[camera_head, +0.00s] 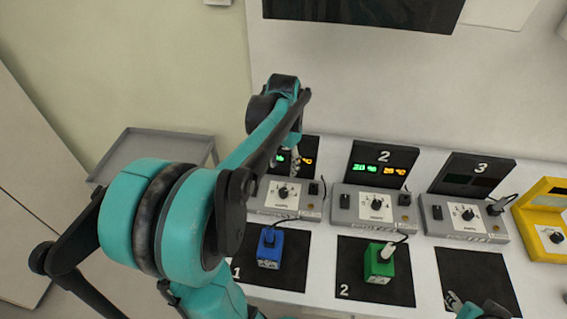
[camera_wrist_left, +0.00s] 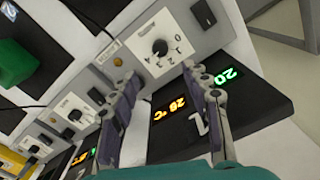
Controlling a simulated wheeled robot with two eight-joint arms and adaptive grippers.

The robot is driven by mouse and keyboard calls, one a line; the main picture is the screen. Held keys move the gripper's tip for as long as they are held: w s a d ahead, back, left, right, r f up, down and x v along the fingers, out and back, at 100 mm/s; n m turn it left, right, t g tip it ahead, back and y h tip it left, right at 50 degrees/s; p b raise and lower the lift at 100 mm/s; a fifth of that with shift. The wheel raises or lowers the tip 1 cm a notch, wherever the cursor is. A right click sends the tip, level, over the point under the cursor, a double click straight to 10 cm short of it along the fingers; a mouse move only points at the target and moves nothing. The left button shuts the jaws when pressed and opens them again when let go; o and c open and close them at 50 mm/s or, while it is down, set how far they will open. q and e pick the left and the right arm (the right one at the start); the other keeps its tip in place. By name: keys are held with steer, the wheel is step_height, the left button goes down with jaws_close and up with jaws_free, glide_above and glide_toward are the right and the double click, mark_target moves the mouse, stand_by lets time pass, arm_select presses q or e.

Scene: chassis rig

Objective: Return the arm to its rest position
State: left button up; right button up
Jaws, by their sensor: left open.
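My left arm comes in from the left across the head view, bent at a large teal joint. My left gripper (camera_head: 295,158) is above the first station's display, partly hidden by its own arm links. In the left wrist view the two fingers of the left gripper (camera_wrist_left: 160,75) are apart with nothing between them, over the first station's grey control box (camera_wrist_left: 135,62) and lit display (camera_wrist_left: 180,112). My right gripper (camera_head: 455,300) shows only in part at the bottom right edge, near the third black mat (camera_head: 482,272); its jaws are not clear.
Grey control boxes with knobs stand in a row, including the second (camera_head: 350,215) and third (camera_head: 440,228). A blue block (camera_head: 269,250) and a green block (camera_head: 378,265), each with a cable, stand on black mats. A yellow unit (camera_head: 545,225) is at right, a grey tray table (camera_head: 150,140) at left.

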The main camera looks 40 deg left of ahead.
arm_select(q)
steer(key=shift+r, duration=0.1)
stand_by(0.5)
steer(key=s+d+t, duration=0.3)
steer(key=s+d, duration=0.1)
steer(key=d, duration=0.5)
steer(key=s+d+t, duration=0.4)
steer(key=d, duration=0.5)
steer(key=shift+f+m, duration=0.25)
steer(key=shift+m, duration=0.15)
steer(key=shift+d, duration=0.1)
stand_by(0.4)
